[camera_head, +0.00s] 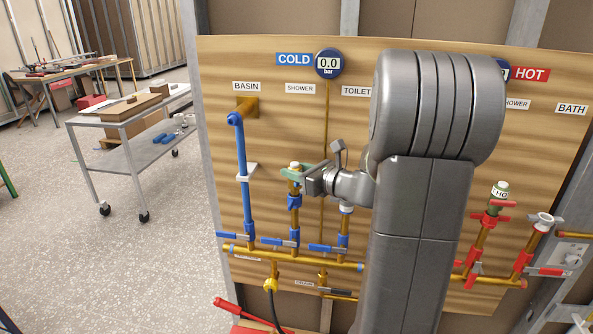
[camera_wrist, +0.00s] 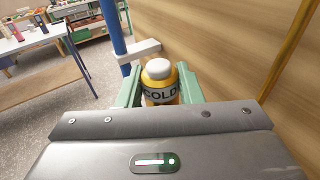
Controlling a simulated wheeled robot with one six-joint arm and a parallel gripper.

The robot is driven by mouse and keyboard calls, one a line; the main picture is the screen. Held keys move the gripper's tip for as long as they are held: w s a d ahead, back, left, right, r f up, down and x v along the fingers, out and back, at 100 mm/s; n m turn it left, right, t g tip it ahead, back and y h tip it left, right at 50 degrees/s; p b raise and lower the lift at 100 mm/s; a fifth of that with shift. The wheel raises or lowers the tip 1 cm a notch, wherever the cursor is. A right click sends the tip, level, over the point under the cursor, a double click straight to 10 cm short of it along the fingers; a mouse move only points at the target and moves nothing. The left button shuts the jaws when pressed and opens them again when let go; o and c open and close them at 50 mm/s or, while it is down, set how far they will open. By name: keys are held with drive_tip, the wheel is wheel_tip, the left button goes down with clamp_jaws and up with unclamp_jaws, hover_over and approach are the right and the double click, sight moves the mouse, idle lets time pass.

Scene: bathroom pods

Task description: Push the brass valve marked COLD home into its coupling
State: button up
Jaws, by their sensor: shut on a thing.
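The brass valve marked COLD (camera_wrist: 161,92) has a white cap and a dark lettered band, and sits between the two green fingers of my gripper (camera_wrist: 160,88) in the wrist view. In the head view my gripper (camera_head: 299,173) is shut on the valve (camera_head: 295,167), its white top showing just above the fingers. The valve is upright, over the middle cold riser (camera_head: 294,222) with its blue fitting. The fingers hide most of its body, so I cannot tell how deep it sits in the coupling.
A blue pipe (camera_head: 241,170) in a white clip stands left of my gripper, close to it. Another cold riser (camera_head: 344,225) stands to the right. The wooden panel (camera_head: 270,130) is right behind. HOT pipes (camera_head: 483,235) are at right. A trolley (camera_head: 125,140) stands left, with open floor around it.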

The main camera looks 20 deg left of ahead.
drive_tip(key=shift+f, duration=0.2)
drive_tip(key=o, duration=1)
drive_tip(key=shift+o, duration=0.2)
drive_tip(key=b+v, duration=0.1)
drive_tip(key=v, duration=1.3)
drive_tip(key=shift+b, duration=0.35)
drive_tip(key=shift+a, duration=0.15)
drive_tip(key=p+x, duration=0.1)
drive_tip(key=x, duration=1.2)
drive_tip(key=shift+w+a+p, duration=0.15)
drive_tip(key=shift+a+p, duration=0.1)
drive_tip(key=shift+p, duration=0.05)
drive_tip(key=shift+a+r, duration=0.1)
drive_tip(key=shift+r, duration=0.25)
